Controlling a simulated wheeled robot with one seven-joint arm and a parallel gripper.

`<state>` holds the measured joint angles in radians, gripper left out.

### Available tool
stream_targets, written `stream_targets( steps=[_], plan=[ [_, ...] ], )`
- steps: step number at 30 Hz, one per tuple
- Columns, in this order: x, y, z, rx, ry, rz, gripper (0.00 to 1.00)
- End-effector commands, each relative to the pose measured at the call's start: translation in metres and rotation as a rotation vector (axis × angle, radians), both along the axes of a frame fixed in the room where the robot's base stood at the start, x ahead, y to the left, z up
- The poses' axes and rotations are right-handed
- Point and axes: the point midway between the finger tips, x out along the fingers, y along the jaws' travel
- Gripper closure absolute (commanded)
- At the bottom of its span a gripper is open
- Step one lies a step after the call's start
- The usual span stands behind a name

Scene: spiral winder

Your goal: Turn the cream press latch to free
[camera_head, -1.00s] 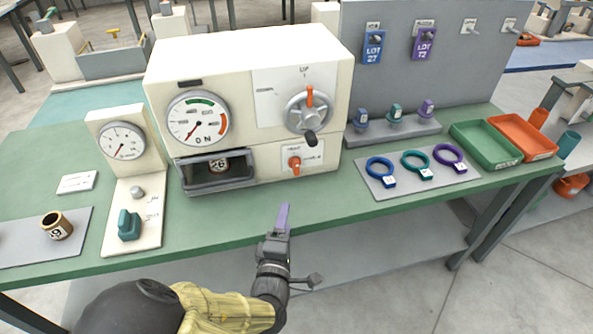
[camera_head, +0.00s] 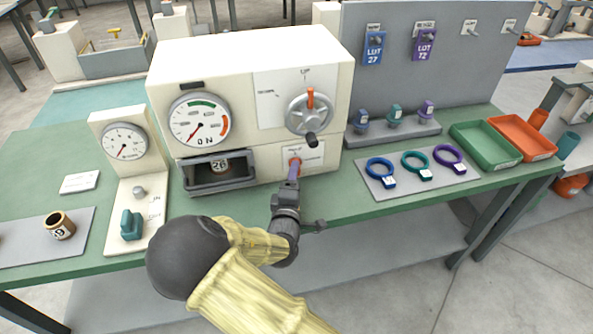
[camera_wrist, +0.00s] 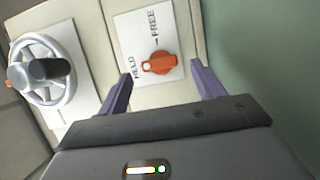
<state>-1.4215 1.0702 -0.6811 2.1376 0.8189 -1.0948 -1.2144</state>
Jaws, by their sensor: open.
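The cream press (camera_head: 250,110) stands on the green bench. Its orange latch (camera_wrist: 158,63) sits on a white plate marked HELD and FREE in the wrist view. The latch's narrow end points toward the HELD side. In the head view only a bit of the latch (camera_head: 295,162) shows above my gripper. My gripper (camera_wrist: 160,95) is open, its two purple fingers pointing at the plate, one to each side of the latch and apart from it. In the head view my gripper (camera_head: 293,170) is in front of the press's lower right part.
The spoked handwheel (camera_head: 310,115) with its dark knob sticks out just above the latch. An open drawer (camera_head: 218,172) holding a numbered piece is to the left. A grey mat (camera_head: 405,182) with coloured rings lies to the right.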

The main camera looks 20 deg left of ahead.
Motion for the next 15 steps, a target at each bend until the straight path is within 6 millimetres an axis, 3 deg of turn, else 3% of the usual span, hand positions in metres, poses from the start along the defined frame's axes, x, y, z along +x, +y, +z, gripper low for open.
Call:
stream_targets(
  steps=[6, 15],
  plan=[
    [0.029, 0.004, 0.000, 0.000, 0.000, -0.001, 0.33],
    [0.034, 0.005, 0.000, -0.001, 0.001, 0.000, 0.33]
  ],
)
